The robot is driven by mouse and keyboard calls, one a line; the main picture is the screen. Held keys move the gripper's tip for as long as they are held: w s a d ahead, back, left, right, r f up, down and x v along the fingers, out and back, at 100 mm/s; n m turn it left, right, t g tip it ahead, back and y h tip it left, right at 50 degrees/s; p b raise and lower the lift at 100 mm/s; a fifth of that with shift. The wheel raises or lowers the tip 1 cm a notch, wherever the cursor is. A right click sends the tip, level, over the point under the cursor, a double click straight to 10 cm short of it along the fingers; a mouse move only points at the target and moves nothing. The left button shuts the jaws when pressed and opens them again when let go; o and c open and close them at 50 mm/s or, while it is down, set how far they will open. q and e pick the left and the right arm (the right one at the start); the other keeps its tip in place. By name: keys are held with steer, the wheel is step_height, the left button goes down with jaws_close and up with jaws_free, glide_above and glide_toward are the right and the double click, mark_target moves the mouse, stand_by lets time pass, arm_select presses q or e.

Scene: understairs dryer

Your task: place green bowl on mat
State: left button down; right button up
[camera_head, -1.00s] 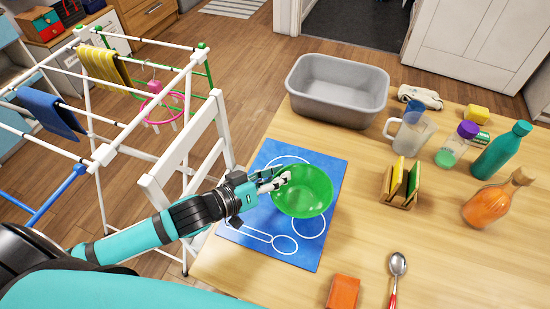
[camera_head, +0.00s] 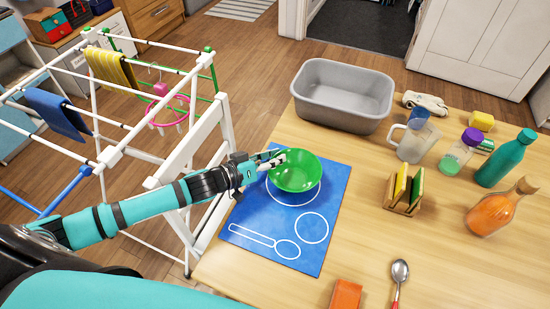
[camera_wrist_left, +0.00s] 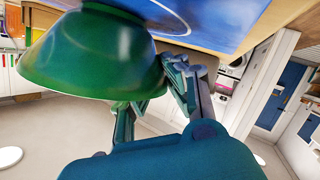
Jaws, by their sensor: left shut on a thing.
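The green bowl (camera_head: 295,172) is over the far part of the blue mat (camera_head: 272,262), above the largest white outline. In the head view I cannot tell whether it touches the mat. My left gripper (camera_head: 272,163) is shut on the bowl's left rim. In the left wrist view the bowl (camera_wrist_left: 95,60) fills the upper left, and the left gripper's fingers (camera_wrist_left: 160,90) are at its edge. A part of the blue mat (camera_wrist_left: 205,22) shows behind it. A smaller circle and a spoon-shaped outline on the mat are uncovered. My right gripper is not in view.
A grey tub (camera_head: 343,95) stands behind the mat. To the right are a jug (camera_head: 418,140), a sponge holder (camera_head: 403,195), bottles and a spoon (camera_head: 399,272). An orange block (camera_head: 345,295) lies in front. A white drying rack (camera_head: 110,150) stands left of the table (camera_head: 440,262).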

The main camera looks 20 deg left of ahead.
arm_select(q)
steer(key=c, duration=1.4)
jaws_free()
steer(key=shift+f, duration=0.1)
steer(key=v, duration=1.2)
steer(key=shift+r, duration=0.25)
